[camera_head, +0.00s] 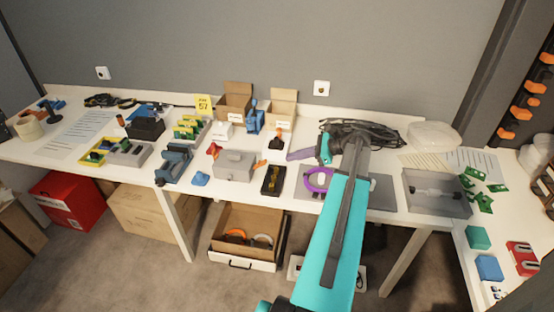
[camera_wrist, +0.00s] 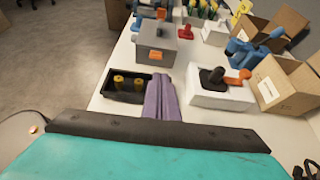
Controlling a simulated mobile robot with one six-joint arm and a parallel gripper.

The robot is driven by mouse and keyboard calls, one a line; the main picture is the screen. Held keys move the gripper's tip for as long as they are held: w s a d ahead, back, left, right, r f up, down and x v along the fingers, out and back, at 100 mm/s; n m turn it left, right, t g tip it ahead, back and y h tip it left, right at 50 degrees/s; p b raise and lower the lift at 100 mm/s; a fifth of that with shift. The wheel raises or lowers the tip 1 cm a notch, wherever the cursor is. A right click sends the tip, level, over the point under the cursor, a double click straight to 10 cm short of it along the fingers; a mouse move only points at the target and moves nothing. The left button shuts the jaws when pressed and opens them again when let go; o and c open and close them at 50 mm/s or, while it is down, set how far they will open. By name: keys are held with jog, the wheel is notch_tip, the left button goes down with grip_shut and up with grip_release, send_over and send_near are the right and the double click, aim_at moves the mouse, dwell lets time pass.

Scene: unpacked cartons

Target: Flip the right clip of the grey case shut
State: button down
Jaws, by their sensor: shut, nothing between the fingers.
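The grey case (camera_head: 234,166) stands shut-lidded on the table, left of my gripper; in the wrist view it is at the top centre (camera_wrist: 165,38). Its orange right clip (camera_head: 261,164) seems to stick out from the right side. In the wrist view this clip (camera_wrist: 155,55) is on the side facing me; its exact angle is hard to tell. My gripper (camera_head: 292,156) has purple fingers, shut and empty, pointing at the case from the right with a gap between. In the wrist view the fingers (camera_wrist: 160,98) are pressed together.
A black tray with yellow cylinders (camera_wrist: 128,80) lies close beside my fingers. On the other side is a white box (camera_wrist: 222,97) with a black handled tool on it. Open cardboard boxes (camera_head: 281,106) stand behind. A blue tool (camera_head: 174,163) is left of the case.

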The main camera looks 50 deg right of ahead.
jog(key=shift+s+d+r, duration=0.1)
jog(key=shift+s, duration=0.8)
jog(key=shift+w, duration=0.1)
jog(key=p, duration=0.2)
send_near(259, 164)
jog(key=shift+w+a+f, duration=0.2)
jog(key=shift+w+f, duration=1.55)
jog(key=shift+f, duration=0.3)
